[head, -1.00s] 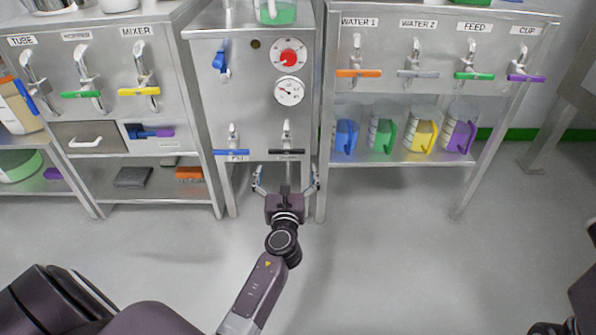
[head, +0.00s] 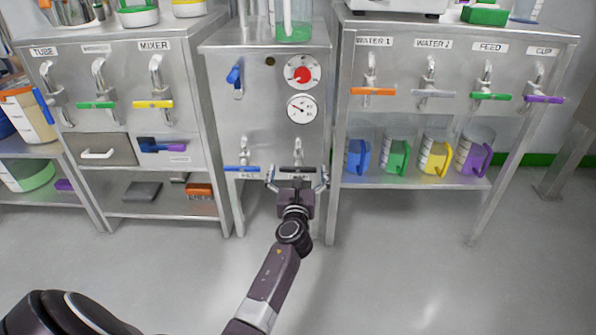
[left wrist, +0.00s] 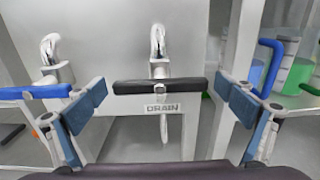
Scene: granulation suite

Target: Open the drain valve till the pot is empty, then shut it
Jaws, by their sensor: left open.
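The drain valve has a black bar handle (left wrist: 160,86) that lies crosswise above a DRAIN label (left wrist: 162,108). In the head view the black handle (head: 298,170) is low on the front of the middle steel cabinet. My left gripper (head: 297,178) is in front of it. In the left wrist view the open fingers of my left gripper (left wrist: 165,110) stand on either side of the black handle, with nothing held. The pot (head: 293,30) on the cabinet top shows green at its bottom and is cut off by the picture's edge. My right gripper is not in view.
A blue-handled valve (head: 242,168) is just left of the drain valve. A red-knobbed dial (head: 303,73) and a gauge (head: 302,109) are above. Several jugs stand on the right shelf (head: 410,182). The floor in front (head: 400,270) is clear.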

